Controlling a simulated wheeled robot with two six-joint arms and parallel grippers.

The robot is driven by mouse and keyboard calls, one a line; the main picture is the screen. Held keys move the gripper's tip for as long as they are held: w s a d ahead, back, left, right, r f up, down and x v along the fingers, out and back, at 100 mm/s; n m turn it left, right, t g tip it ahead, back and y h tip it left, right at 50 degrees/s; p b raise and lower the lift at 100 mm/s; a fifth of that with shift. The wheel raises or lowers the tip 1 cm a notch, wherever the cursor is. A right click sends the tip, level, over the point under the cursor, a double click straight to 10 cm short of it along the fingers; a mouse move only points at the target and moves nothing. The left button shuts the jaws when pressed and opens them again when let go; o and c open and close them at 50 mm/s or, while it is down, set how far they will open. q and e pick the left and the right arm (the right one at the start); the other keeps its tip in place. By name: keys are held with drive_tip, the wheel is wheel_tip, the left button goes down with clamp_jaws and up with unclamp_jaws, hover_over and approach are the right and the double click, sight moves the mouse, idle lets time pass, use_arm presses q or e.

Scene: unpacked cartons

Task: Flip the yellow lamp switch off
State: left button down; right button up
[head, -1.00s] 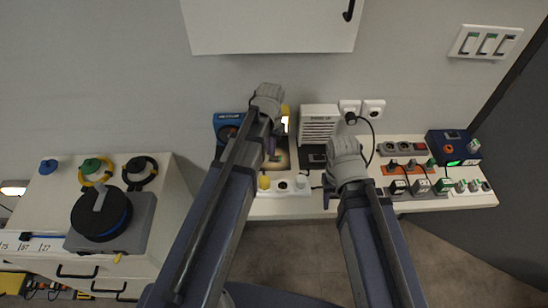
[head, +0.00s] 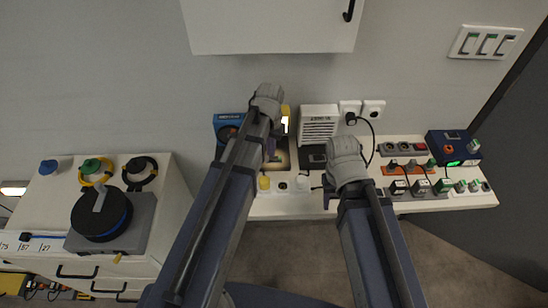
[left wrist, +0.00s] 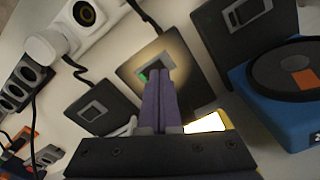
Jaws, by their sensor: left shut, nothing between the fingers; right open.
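The yellow lamp (head: 285,122) glows at the back of the bench, partly hidden by my left arm in the head view. In the left wrist view its lit white face and yellow body (left wrist: 206,124) show beside my fingers. A dark switch plate (head: 281,160) lies in the lamp's glow. Its rocker and a small green light (left wrist: 146,74) show in the left wrist view. My left gripper (head: 270,147) is shut and empty. Its purple fingertips (left wrist: 159,72) overlap the rocker; contact cannot be told. My right gripper (head: 327,192) is open at the bench's front.
Other dark switch plates (left wrist: 93,107) stand on both sides. A blue device (left wrist: 285,90) with a black disc is at right. A white power strip (left wrist: 85,20) with plugs and cables is at upper left. A white grilled box (head: 319,122) stands behind, between my grippers.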

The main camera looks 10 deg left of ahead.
use_arm(q)
drive_tip(key=shift+f+b, duration=0.9)
use_arm(e)
drive_tip(key=shift+f, duration=0.9)
use_arm(q)
drive_tip(key=shift+r, duration=0.15)
use_arm(e)
drive_tip(key=shift+r, duration=0.15)
use_arm(q)
wheel_tip(320, 180, up, 7)
drive_tip(key=p, duration=0.7)
use_arm(e)
wheel_tip(320, 180, up, 7)
